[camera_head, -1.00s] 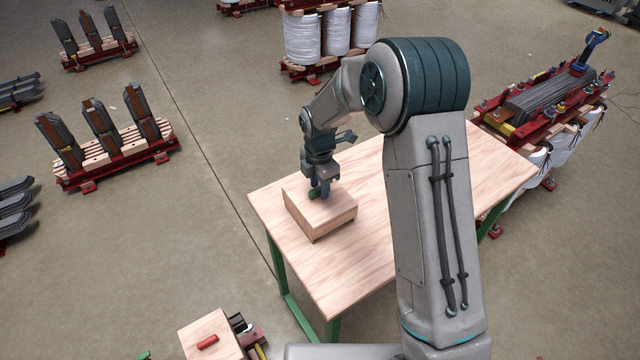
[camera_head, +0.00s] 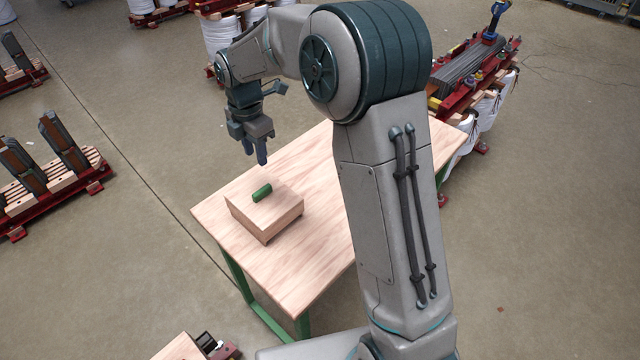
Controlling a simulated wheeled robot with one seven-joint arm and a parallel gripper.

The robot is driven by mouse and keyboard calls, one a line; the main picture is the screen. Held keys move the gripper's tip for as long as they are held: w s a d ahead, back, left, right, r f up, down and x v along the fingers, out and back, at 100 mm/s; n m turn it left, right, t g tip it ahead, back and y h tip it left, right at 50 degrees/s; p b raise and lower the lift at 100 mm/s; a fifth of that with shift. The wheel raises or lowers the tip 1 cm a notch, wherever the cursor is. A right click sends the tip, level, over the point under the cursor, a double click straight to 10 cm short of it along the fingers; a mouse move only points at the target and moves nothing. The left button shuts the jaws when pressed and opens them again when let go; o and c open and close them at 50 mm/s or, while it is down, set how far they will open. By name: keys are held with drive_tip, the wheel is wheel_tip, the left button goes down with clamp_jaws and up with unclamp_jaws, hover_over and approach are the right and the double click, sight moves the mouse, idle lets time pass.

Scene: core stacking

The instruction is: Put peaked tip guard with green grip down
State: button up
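The peaked tip guard (camera_head: 266,222) is a pale wooden box-like block that sits on the wooden table. Its green grip (camera_head: 262,193) lies on its top face and is fully in view. My gripper (camera_head: 256,152) hangs above and behind the block, apart from the green grip. Its two fingers point down, with a gap between them and nothing held. The underside of the block is hidden.
The wooden table (camera_head: 325,235) on green legs has bare room around the block. My arm hides part of its right side. Red racks with stacked parts (camera_head: 45,175) stand on the floor at left. A red frame with a grey core (camera_head: 470,70) stands behind the table at right.

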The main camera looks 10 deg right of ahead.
drive_tip(key=s+d+r+m+t, duration=0.2)
drive_tip(key=s+d+r+m, duration=0.5)
drive_tip(key=s+d+m, duration=0.65)
drive_tip(key=s+m, duration=0.4)
drive_tip(key=s, duration=0.1)
drive_tip(key=s+d+m+t, duration=0.1)
drive_tip(key=s+d+m, duration=0.1)
drive_tip(key=s+m, duration=0.5)
drive_tip(key=shift+s+d+f, duration=0.25)
drive_tip(key=shift+d+f, duration=0.05)
drive_tip(key=shift+f, duration=0.15)
